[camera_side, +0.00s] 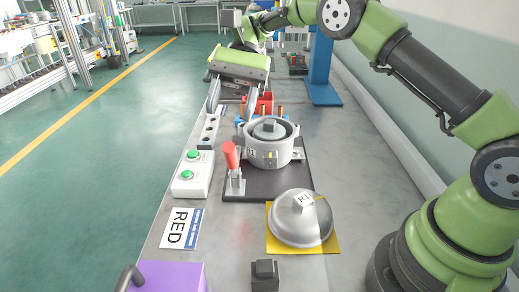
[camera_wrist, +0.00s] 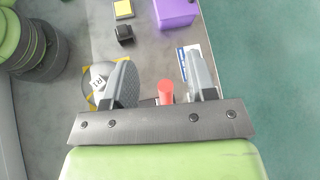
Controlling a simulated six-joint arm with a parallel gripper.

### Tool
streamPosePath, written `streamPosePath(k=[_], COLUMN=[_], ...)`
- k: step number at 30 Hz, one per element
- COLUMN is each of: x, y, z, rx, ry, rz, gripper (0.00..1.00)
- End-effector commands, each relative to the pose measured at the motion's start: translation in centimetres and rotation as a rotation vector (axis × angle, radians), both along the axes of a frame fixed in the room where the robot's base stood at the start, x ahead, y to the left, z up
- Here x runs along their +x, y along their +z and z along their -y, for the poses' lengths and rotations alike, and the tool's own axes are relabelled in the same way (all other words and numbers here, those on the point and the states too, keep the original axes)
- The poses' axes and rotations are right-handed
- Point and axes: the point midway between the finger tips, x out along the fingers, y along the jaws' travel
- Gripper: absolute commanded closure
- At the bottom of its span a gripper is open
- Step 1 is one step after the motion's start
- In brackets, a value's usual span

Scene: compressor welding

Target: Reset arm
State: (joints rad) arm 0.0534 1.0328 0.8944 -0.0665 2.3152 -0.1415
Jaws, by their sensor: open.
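My gripper (camera_side: 231,112) hangs over the bench, behind and left of the grey compressor body (camera_side: 262,152), with its two flat grey fingers spread apart. No object shows between them. In the wrist view my gripper (camera_wrist: 160,60) is also open, and a red clamp handle (camera_wrist: 166,90) shows below, between the fingers. The compressor body sits on a black fixture plate (camera_side: 260,191), and the red-handled clamp (camera_side: 231,157) stands at its front left. A silver dome (camera_side: 298,222) marked R1 rests on a yellow plate (camera_side: 331,243) in front, apart from my gripper.
A white box with green buttons (camera_side: 186,187) and a RED sign (camera_side: 180,230) lie along the left edge. A purple block (camera_side: 175,277) and a small black block (camera_side: 265,278) are at the front. A blue post (camera_side: 321,72) stands behind. Open floor lies left.

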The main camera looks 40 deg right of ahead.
Motion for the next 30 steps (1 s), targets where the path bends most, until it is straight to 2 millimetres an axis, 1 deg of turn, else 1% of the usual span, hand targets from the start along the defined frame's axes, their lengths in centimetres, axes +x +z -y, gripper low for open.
streamPosePath(k=[1, 6, 8, 12, 15, 20, 24, 27, 30], x=[-0.6, -3.4, -4.6, -7.9, -10.4, -14.5, -17.8, -19.5, -20.7], y=[1.6, 5.7, 7.0, 9.2, 10.3, 11.0, 10.6, 10.0, 9.4], z=[0.2, 1.2, 1.6, 2.5, 3.3, 4.4, 5.5, 6.0, 6.5], rx=[-0.029, -0.149, -0.191, -0.288, -0.356, -0.463, -0.551, -0.602, -0.638], ry=[0.012, 0.051, 0.062, 0.086, 0.099, 0.112, 0.116, 0.118, 0.118], rz=[0.061, 0.280, 0.358, 0.542, 0.675, 0.889, 1.071, 1.177, 1.253], gripper=[0.48, 0.48, 0.48, 0.48, 0.48, 0.48, 0.48, 0.48, 0.48])
